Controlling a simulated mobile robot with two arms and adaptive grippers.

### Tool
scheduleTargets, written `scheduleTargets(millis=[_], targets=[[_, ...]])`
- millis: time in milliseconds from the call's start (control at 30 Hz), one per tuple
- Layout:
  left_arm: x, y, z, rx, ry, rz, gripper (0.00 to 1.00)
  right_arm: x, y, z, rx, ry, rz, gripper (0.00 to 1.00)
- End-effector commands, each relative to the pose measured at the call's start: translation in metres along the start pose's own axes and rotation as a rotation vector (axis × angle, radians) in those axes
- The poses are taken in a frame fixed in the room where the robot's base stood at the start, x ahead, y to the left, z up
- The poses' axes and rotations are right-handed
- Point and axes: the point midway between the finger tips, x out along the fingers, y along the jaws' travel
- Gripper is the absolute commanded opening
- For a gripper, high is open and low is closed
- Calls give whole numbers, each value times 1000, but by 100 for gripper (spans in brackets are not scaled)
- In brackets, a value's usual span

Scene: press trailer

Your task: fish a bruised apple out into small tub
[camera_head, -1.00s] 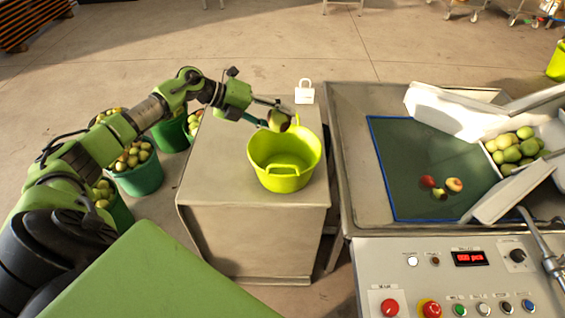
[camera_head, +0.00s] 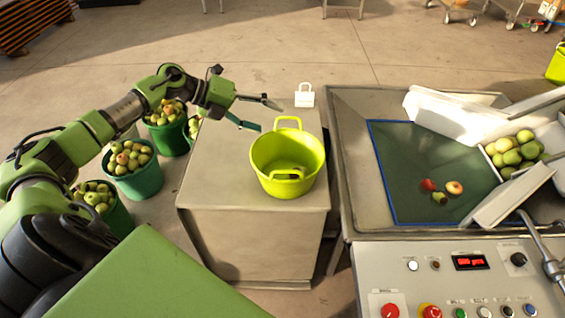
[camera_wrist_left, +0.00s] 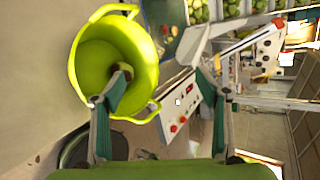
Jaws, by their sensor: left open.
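The small tub (camera_head: 262,160) is yellow-green with two handles and stands upright on the grey cabinet top. A dark brownish apple (camera_wrist_left: 126,71) shows inside the tub in the left wrist view, partly covered by one finger. In the head view, only a dark patch shows low in the tub behind the near handle. My left gripper (camera_head: 271,118) is open and empty, at the left of the tub's far handle. Its two spread fingers also show in the left wrist view (camera_wrist_left: 160,88). My right gripper is out of view.
A blue-edged green belt (camera_head: 410,165) carries a few apples (camera_head: 439,190) to the right. Green apples (camera_head: 515,148) fill a chute beyond it. A control panel (camera_head: 455,285) is in front. Buckets of apples (camera_head: 133,175) stand left of the cabinet (camera_head: 255,235).

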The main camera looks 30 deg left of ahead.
Motion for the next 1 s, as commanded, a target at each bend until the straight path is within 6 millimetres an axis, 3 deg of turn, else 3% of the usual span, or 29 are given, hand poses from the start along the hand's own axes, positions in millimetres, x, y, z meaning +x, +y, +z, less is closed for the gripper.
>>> scheduleTargets(millis=[33,200,333,600,1000], targets=[[-14,2,0,1,1,9,68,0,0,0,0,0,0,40],[-48,1,-1,1,2,8,68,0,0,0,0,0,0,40],[-61,3,-1,-3,1,5,68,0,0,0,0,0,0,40],[-74,0,0,1,1,1,68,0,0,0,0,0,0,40],[-75,-1,0,1,0,-1,68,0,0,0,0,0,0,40]])
